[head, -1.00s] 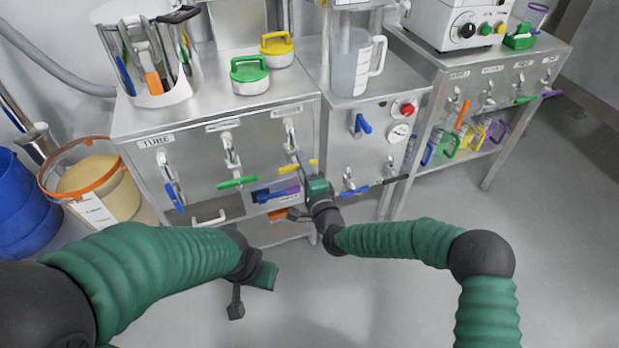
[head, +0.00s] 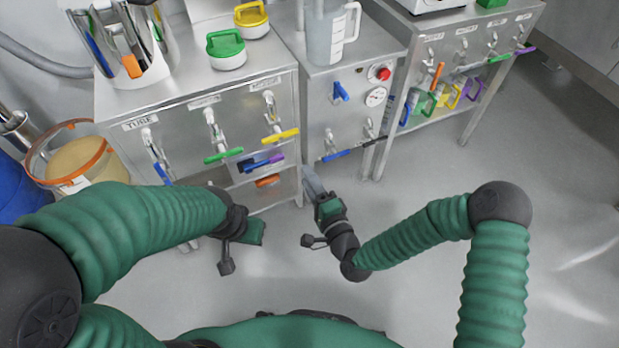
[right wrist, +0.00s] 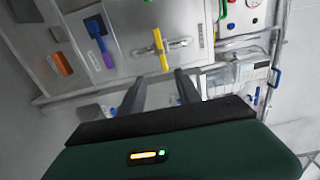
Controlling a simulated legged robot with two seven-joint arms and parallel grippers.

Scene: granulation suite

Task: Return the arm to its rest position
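My right gripper (head: 310,180) is in front of the cabinet, over the grey floor, apart from the cabinet's front. In the right wrist view its two fingers (right wrist: 158,90) stand apart with nothing held between them. My right arm is bent at the elbow on the right side of the head view.
The steel cabinet (head: 185,125) has taps with coloured handles, including a yellow one (head: 281,136). A bin with an orange rim (head: 90,165) stands left. The floor at right is clear.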

